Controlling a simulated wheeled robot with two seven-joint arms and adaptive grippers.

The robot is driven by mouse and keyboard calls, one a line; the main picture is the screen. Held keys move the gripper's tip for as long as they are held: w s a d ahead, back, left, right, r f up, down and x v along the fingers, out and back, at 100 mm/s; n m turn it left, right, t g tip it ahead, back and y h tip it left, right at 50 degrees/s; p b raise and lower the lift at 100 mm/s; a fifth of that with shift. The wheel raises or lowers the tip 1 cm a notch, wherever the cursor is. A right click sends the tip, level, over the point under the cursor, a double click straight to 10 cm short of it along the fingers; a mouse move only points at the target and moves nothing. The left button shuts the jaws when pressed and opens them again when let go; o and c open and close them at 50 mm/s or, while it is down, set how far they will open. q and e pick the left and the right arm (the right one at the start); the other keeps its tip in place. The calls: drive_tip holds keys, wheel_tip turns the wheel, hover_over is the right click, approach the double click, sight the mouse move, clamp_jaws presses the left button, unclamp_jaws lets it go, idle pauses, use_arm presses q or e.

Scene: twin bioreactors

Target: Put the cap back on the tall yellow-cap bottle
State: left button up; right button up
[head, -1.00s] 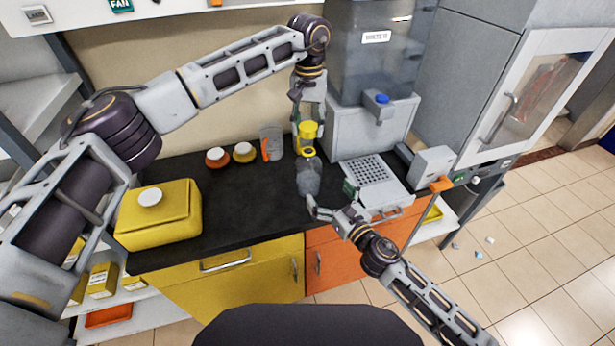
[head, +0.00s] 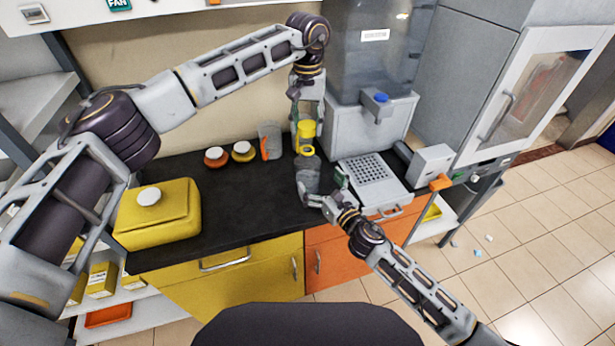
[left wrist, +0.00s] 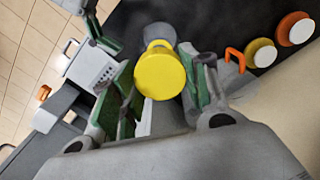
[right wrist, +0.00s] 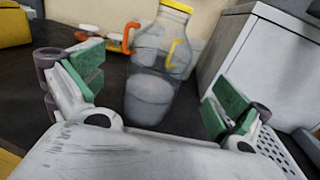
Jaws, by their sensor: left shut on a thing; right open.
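The tall bottle (head: 308,176) is clear with a yellow neck ring and stands upright on the black counter. In the right wrist view the bottle (right wrist: 152,90) shows liquid in its lower part and a yellow handle. My left gripper (head: 307,115) is shut on the yellow cap (head: 306,130), just above the bottle's mouth. In the left wrist view the cap (left wrist: 160,74) sits between the green pads and hides most of the bottle. My right gripper (head: 323,190) is open, with its fingers on either side of the bottle; in its wrist view the pads (right wrist: 157,90) stand apart from it.
A white perforated rack (head: 368,172) is right of the bottle. A clear jug with an orange handle (head: 265,145) and two small white-capped containers (head: 243,152) are at the back left. A yellow box (head: 160,220) stands at the left. The counter's middle (head: 245,200) is clear.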

sight(307, 149)
drive_tip(key=shift+x, duration=3.65)
drive_tip(key=c, duration=1.5)
use_arm(q)
drive_tip(key=shift+f, duration=2.5)
use_arm(e)
drive_tip(key=shift+c, duration=0.2)
use_arm(q)
drive_tip(key=shift+f, duration=0.1)
drive_tip(key=shift+f, duration=0.75)
drive_tip(key=shift+f, duration=0.6)
